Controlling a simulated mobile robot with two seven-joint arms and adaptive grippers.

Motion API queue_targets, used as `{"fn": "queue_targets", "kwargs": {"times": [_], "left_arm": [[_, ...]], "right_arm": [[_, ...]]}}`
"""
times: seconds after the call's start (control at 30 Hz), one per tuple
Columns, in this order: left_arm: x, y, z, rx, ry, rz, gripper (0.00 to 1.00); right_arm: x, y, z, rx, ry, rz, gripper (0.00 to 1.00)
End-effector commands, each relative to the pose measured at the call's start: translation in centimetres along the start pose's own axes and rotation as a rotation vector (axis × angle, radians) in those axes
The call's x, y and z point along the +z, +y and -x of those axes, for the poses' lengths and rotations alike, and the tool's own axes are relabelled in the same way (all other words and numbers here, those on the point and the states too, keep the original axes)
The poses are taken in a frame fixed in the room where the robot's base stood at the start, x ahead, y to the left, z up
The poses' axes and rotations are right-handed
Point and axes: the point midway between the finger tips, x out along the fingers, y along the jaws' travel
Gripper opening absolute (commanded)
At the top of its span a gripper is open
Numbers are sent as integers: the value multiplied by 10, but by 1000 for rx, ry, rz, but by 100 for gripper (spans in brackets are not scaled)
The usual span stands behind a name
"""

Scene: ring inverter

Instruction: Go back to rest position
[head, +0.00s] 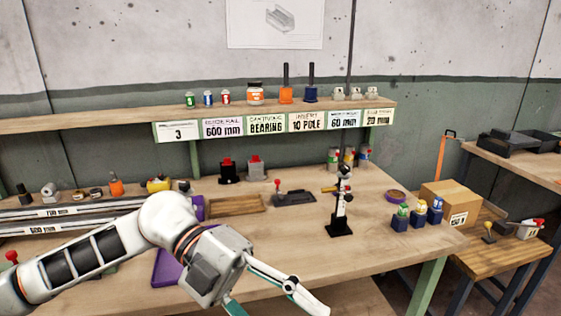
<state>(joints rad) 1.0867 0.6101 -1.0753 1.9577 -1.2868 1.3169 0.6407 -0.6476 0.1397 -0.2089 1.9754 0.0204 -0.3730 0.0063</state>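My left arm comes in from the left and crosses the front of the workbench (370,262). My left gripper (278,306) is at the bottom middle, over the bench's front part. Its two fingers are spread apart, with one fingertip near the bottom edge and the other cut off by it. Nothing shows between the fingers. My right arm and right gripper are not in view.
A black stand (340,228) holds a small upright device right of my gripper. A purple tray (168,268) is partly hidden behind my arm. A wooden tray (236,206), several blue-based bottles (419,212) and a cardboard box (450,200) stand farther back. The front right bench top is clear.

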Motion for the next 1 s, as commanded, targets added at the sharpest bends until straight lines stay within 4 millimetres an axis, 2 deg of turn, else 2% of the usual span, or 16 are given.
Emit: {"fn": "queue_targets", "kwargs": {"times": [0.03,0.13,0.3,0.43,0.53,0.67,0.77,0.87,0.9,0.97,1.0], "left_arm": [[-1,-10,-10,-101,27,-2,50],[1,-32,-16,-301,47,-6,50],[18,-60,-6,-641,18,35,50],[44,-64,15,-887,-56,112,50],[69,-53,36,-1060,-141,196,50],[106,-17,64,-1254,-286,340,50],[133,29,81,-1374,-417,475,50],[155,88,93,-1464,-562,630,50],[161,115,95,-1491,-621,697,50],[168,157,96,-1518,-708,797,50],[170,184,96,-1529,-764,861,50]], "right_arm": [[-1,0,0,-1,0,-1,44],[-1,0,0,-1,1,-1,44],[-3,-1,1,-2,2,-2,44],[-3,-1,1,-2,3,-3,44],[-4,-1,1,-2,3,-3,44],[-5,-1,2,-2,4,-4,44],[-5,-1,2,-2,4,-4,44],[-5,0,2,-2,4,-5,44],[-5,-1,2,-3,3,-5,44],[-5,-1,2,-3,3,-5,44],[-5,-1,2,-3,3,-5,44]]}}
